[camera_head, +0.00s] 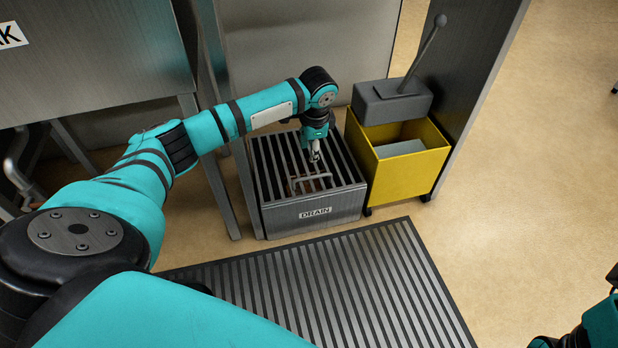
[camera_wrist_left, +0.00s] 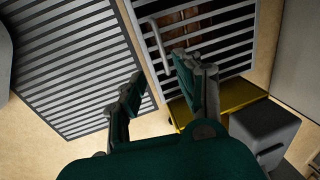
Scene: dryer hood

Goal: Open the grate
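The grate (camera_head: 268,172) has dark parallel bars and lies flat across the top of a grey box labelled DRAIN (camera_head: 335,208). A thin bar handle (camera_head: 312,177) stands on it near the front; the handle also shows in the left wrist view (camera_wrist_left: 160,48). My left gripper (camera_head: 315,157) points down above the grate, just behind the handle in the head view. In the left wrist view its fingers (camera_wrist_left: 157,73) are spread apart with nothing between them, and the handle lies beyond the fingertips.
A yellow mop bucket (camera_head: 408,174) with a grey wringer (camera_head: 392,102) and lever stands right beside the drain box. A ribbed mat (camera_head: 340,285) lies in front. A metal leg (camera_head: 220,195) stands close on the left. Open floor (camera_head: 520,200) is at the right.

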